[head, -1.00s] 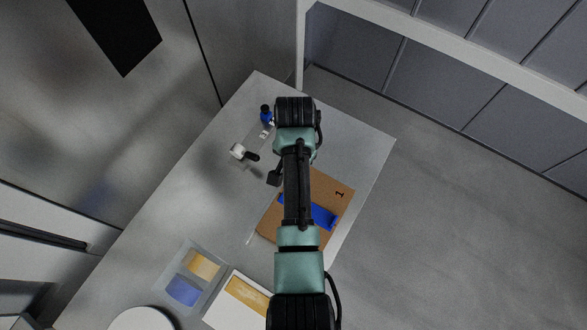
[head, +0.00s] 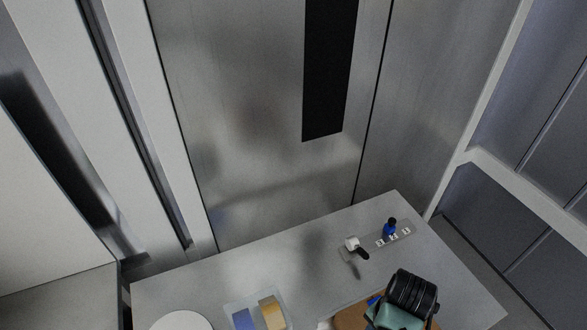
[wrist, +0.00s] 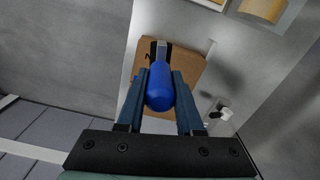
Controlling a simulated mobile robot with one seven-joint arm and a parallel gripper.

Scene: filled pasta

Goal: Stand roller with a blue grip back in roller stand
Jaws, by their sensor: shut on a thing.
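My gripper (wrist: 159,74) is shut on the roller with a blue grip (wrist: 160,92); the blue grip lies between its two fingers in the wrist view. A grey and black end of the roller shows beyond the grip, over the brown board. The roller stand (head: 407,231) is a small, clear-looking rack with white slots near the far right table edge in the head view. A blue piece with a black top (head: 390,228) stands upright at it. In the head view my arm hides the fingers and most of what they hold.
A white tool with a black handle (head: 352,243) stands left of the stand. The brown board (head: 350,318) is partly under my arm. A tray (head: 258,302) with blue and yellow blocks and a white round dish (head: 181,321) are at the near left. The table's far left is clear.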

